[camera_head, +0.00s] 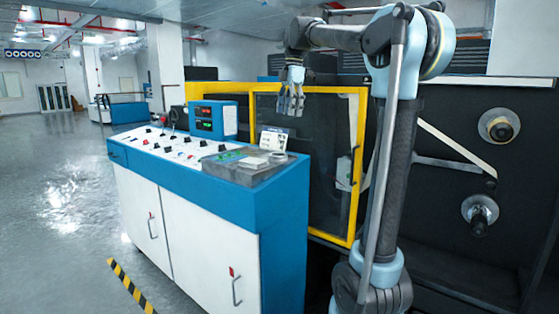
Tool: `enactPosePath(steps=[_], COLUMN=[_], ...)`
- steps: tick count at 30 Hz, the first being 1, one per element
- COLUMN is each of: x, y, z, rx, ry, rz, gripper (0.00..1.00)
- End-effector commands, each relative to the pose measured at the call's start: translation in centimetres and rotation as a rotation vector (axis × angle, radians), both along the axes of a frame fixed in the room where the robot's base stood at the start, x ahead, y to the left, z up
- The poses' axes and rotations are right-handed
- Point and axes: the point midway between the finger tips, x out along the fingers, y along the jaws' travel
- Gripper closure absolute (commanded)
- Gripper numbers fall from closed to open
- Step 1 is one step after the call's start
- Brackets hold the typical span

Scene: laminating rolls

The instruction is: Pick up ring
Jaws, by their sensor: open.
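My gripper (291,108) hangs pointing down in front of the yellow-framed door, above the far right end of the control console. Its fingers are apart and nothing shows between them. Below it, a grey tray-like area (225,176) on the console top holds small green, grey and white items. They are too small to tell whether one is a ring.
The blue and white console (200,232) has knobs, a display box (213,120) and a propped card (273,139). The yellow-framed door (355,190) stands behind it. A dark machine at right carries two spindles (499,126). Open floor (50,200) lies left.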

Motion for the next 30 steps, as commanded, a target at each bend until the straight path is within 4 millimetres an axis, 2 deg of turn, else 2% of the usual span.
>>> enactPosePath(steps=[5,9,24,30], x=[1.4,1.6,1.2,1.0], y=[1.6,1.9,2.7,3.0], z=[1.3,0.8,-7.5,-10.0], rx=[0.007,0.008,0.008,0.008], ry=[0.004,0.004,0.004,0.004], rz=[0.112,0.135,0.133,0.133], gripper=[0.18,0.18,0.18,0.18])
